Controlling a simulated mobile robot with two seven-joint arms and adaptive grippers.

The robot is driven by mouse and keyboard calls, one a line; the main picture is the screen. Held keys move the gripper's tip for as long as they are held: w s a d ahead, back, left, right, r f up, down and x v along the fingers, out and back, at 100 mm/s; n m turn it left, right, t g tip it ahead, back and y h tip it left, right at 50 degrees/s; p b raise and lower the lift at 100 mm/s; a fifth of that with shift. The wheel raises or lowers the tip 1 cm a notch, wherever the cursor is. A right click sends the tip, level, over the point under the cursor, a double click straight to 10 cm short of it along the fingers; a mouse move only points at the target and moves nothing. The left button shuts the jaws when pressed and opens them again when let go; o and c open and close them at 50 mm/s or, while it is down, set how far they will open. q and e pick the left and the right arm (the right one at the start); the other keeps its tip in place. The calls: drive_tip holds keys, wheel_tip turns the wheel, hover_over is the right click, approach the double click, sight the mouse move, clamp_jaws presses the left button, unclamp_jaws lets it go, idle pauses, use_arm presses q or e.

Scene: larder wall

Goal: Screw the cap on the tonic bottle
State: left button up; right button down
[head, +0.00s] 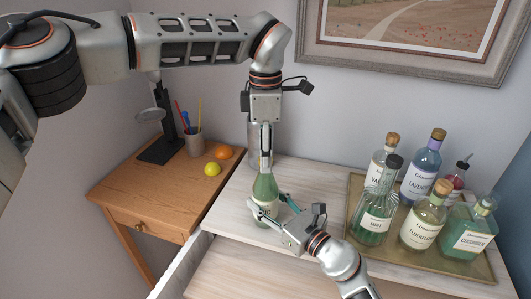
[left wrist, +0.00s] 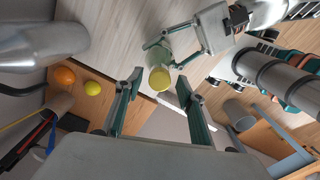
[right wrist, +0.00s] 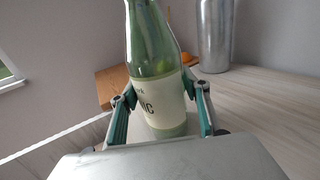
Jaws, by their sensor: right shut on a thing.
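The green glass tonic bottle (head: 265,188) stands upright on the pale wooden top. Its cream label (right wrist: 160,101) shows in the right wrist view. My right gripper (head: 272,208) is shut on the bottle's label part, one finger on each side. My left gripper (head: 266,165) points straight down over the bottle's neck. In the left wrist view its two fingers stand apart, open. Between them and beyond lies a round yellow disc (left wrist: 159,78), which looks like the cap on top of the bottle. In the head view the left gripper hides the bottle's top.
A tray (head: 349,226) at the right holds several labelled bottles. A metal cylinder (right wrist: 213,35) stands behind the tonic bottle. A lower wooden table at the left bears a lemon (head: 212,169), an orange (head: 222,152) and a pencil cup (head: 195,143).

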use_arm(q)
drive_tip(key=shift+r, duration=0.1)
drive_tip(key=shift+r, duration=2.2)
drive_tip(key=shift+c, duration=0.4)
drive_tip(key=n, duration=0.4)
drive_tip(key=shift+d+r+n, duration=0.15)
drive_tip(key=shift+r+n, duration=0.15)
drive_tip(key=shift+r, duration=0.1)
drive_tip(key=n, duration=0.4)
drive_tip(key=shift+r, duration=0.35)
drive_tip(key=n, duration=0.2)
drive_tip(key=r+n, duration=0.1)
drive_tip(key=n, duration=0.2)
drive_tip(key=shift+n, duration=0.3)
drive_tip(key=n, duration=0.2)
drive_tip(key=r+n, duration=0.1)
drive_tip(key=n, duration=0.1)
drive_tip(key=shift+n, duration=0.3)
drive_tip(key=shift+f, duration=0.1)
